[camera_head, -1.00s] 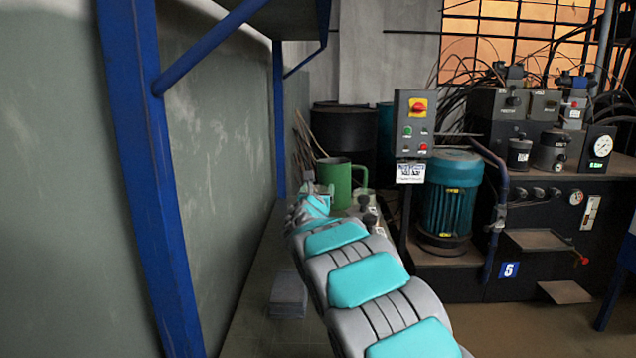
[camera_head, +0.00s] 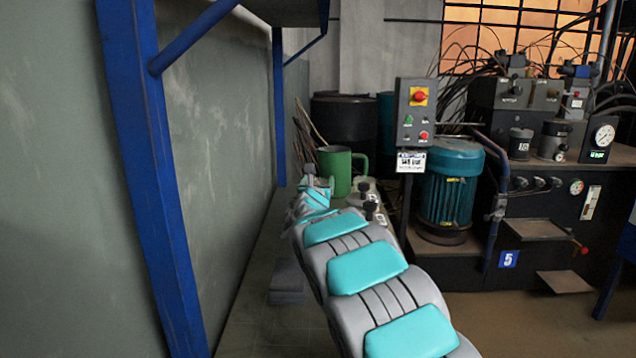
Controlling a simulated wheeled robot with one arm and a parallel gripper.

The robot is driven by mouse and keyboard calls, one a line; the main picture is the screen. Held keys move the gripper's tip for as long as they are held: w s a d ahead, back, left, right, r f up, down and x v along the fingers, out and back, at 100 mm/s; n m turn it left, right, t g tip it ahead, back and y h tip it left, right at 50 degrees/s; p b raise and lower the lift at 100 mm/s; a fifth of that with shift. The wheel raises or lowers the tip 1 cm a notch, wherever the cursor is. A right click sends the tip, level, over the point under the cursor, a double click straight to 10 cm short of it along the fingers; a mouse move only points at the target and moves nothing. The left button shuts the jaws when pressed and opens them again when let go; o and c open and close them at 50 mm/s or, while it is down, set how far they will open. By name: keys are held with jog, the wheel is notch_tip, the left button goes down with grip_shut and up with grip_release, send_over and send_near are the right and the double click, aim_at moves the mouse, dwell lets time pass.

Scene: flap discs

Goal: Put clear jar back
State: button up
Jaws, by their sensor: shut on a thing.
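My arm reaches away along the bench, and my gripper (camera_head: 311,187) is small at its far end, left of the green mug. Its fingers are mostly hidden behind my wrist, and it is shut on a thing. A small greyish knobbed top (camera_head: 309,170) shows just above it, seemingly the clear jar; its body is hidden. Pale containers with dark knobs (camera_head: 370,207) stand just right of my wrist, partly covered by my arm.
A green mug (camera_head: 341,168) stands behind my gripper. The wall and a blue post (camera_head: 150,180) bound the left side. A dark block (camera_head: 287,284) lies left of my arm. A switch box (camera_head: 416,110) and a teal motor (camera_head: 450,190) stand right.

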jog(key=shift+f+b, duration=0.35)
jog(key=o, duration=1.5)
jog(key=shift+o, duration=0.4)
jog(key=shift+s, duration=0.1)
